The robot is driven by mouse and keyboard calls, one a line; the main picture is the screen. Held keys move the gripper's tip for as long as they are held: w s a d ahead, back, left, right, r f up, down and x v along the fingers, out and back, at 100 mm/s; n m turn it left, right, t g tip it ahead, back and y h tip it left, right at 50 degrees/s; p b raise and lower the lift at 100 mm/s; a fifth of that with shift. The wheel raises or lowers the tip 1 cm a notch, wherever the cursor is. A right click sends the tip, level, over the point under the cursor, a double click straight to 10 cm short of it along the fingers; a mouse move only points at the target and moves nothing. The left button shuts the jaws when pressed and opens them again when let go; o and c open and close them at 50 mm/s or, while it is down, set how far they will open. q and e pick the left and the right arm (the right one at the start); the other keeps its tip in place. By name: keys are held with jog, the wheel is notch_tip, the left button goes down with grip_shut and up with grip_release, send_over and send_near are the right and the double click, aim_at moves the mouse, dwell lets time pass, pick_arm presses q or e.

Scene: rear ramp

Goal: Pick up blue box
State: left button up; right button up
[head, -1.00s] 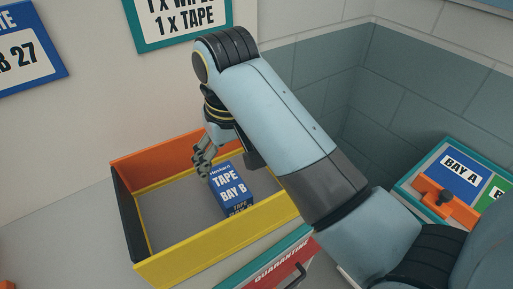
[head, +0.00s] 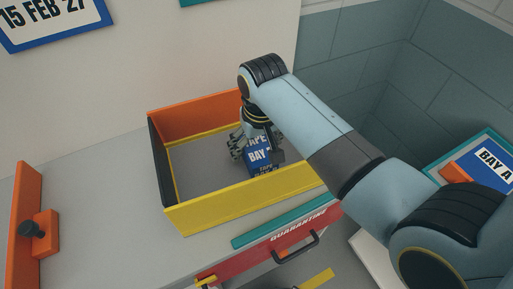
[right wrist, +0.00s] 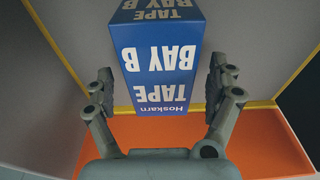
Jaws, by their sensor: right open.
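The blue box (head: 258,156), printed "TAPE BAY B", stands inside an open-topped bin with a yellow front wall (head: 240,199) and an orange back wall. My right gripper (head: 251,146) is down in the bin at the box, partly covering it in the head view. In the right wrist view the blue box (right wrist: 156,62) lies between the two open fingers of the right gripper (right wrist: 160,92). A gap shows beside each finger, so the box is not gripped. My left gripper is not in view.
A red "QUARANTINE" drawer (head: 293,238) with a dark handle is below the bin. An orange panel with a dark knob (head: 38,230) stands at the left. The counter left of the bin is clear. A tiled wall rises behind at right.

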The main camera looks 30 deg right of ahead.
jog(key=c, duration=1.3)
jog(key=shift+c, duration=0.5)
jog(key=shift+r, duration=0.15)
